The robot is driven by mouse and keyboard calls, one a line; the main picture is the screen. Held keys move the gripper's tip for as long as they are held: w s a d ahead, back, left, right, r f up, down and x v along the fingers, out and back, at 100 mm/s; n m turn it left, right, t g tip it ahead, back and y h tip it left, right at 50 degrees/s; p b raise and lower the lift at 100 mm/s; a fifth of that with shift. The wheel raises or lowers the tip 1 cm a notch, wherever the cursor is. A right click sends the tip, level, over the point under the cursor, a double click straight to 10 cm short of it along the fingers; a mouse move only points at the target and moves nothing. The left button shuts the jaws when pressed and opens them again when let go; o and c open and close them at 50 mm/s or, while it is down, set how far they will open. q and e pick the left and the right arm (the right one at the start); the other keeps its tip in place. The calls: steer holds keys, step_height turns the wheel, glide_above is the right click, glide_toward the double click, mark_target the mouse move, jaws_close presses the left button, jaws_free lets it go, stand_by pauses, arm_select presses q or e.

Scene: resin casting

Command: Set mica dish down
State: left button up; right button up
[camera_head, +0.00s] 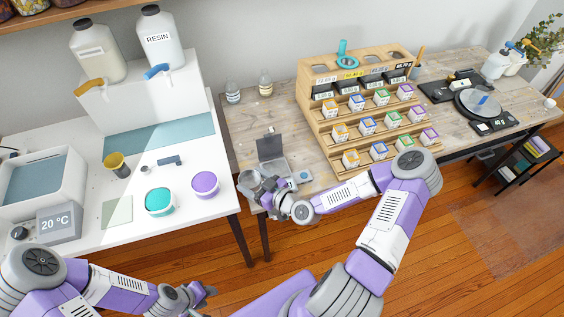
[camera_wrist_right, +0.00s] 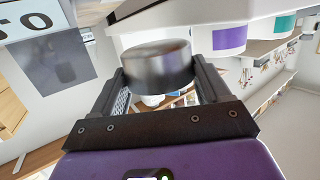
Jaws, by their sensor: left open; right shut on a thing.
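My right gripper (camera_head: 255,186) is shut on a small round metal dish (camera_wrist_right: 157,65), seen between both fingers in the right wrist view. In the head view the dish (camera_head: 248,178) is small, partly covered by the fingers, at the front left corner of the wooden table. The dish's contents cannot be seen. It appears held above the table edge, beside an open grey box (camera_head: 271,147). My left gripper (camera_head: 207,293) is at the bottom of the head view, away from both tables, open and empty.
A wooden rack (camera_head: 312,128) of small labelled boxes stands right of the right gripper. The white table (camera_head: 95,227) to the left holds a teal cup (camera_head: 159,202), a purple cup (camera_head: 205,184) and a gold cup (camera_head: 117,165). A gap separates the two tables.

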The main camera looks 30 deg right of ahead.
steer(key=w+d+r+m+t+h+p, duration=0.1)
steer(key=d+r+m+h+p, duration=0.1)
steer(key=d+m+h+p, duration=0.15)
step_height(320, 180, up, 4)
steer(key=m+h+p, duration=0.3)
steer(key=h+p, duration=0.2)
steer(key=h, duration=0.1)
glide_above(285, 171)
step_height(285, 171, down, 6)
steer(key=shift+d+r, duration=0.1)
steer(key=shift+r, duration=0.05)
arm_select(q)
step_height(285, 171, up, 9)
steer(key=b, duration=0.1)
steer(key=shift+s, duration=0.15)
arm_select(e)
steer(key=shift+y, duration=0.25)
steer(key=shift+f, duration=2)
arm_select(q)
steer(key=shift+f, duration=0.15)
arm_select(e)
steer(key=shift+f, duration=0.2)
steer(key=o, duration=1)
steer(key=shift+r, duration=0.1)
